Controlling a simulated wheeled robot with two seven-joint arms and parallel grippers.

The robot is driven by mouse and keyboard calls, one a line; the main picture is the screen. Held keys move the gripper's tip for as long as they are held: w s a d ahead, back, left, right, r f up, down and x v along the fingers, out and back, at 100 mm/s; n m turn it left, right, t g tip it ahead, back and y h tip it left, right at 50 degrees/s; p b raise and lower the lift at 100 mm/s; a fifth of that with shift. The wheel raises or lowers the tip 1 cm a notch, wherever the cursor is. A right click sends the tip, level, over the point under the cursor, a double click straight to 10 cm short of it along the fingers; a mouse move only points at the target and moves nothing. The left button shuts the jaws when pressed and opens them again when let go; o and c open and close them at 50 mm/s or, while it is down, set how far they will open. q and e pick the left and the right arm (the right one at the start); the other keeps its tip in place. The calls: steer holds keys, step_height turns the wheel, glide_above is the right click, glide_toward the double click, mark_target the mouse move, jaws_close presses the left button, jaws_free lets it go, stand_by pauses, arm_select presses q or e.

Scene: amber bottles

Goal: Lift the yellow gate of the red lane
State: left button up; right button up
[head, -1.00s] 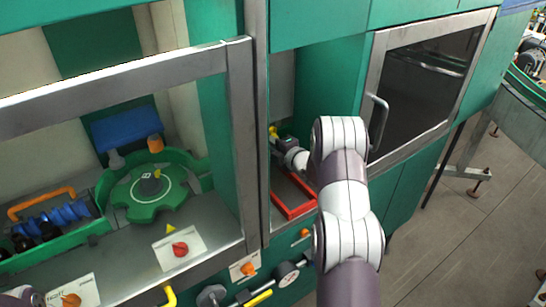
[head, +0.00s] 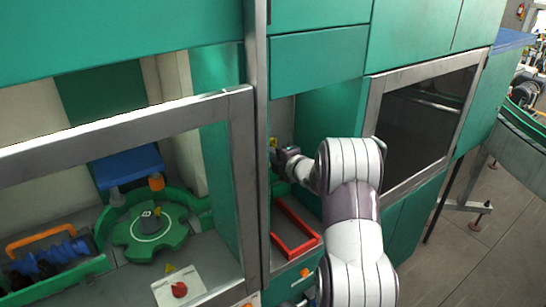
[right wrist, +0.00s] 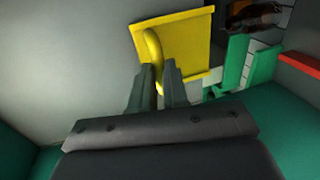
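The yellow gate (right wrist: 190,48) is a flat plate with a rounded upright handle (right wrist: 152,48) in the right wrist view. My right gripper (right wrist: 158,72) has its two fingers close together on either side of the handle and appears shut on it. In the head view only a small bit of yellow (head: 273,142) shows beside my right gripper (head: 279,154), inside the narrow bay. The red lane's frame (head: 312,242) lies below it on the bay floor; a red strip (right wrist: 300,65) also shows at the right of the wrist view. My left gripper is out of view.
Green walls (head: 330,115) close in the bay, and a metal post (head: 256,190) stands on its left. Left of the post are a green turntable (head: 150,235) and a red knob (head: 179,290). A dark-windowed door (head: 425,110) is on the right.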

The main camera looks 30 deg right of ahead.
steer(key=o, duration=0.4)
steer(key=shift+r, duration=0.35)
steer(key=shift+s, duration=0.1)
steer(key=shift+f, duration=0.1)
steer(key=b+v, duration=0.5)
steer(key=v, duration=0.7)
steer(key=shift+s+d, duration=0.1)
steer(key=shift+s, duration=0.2)
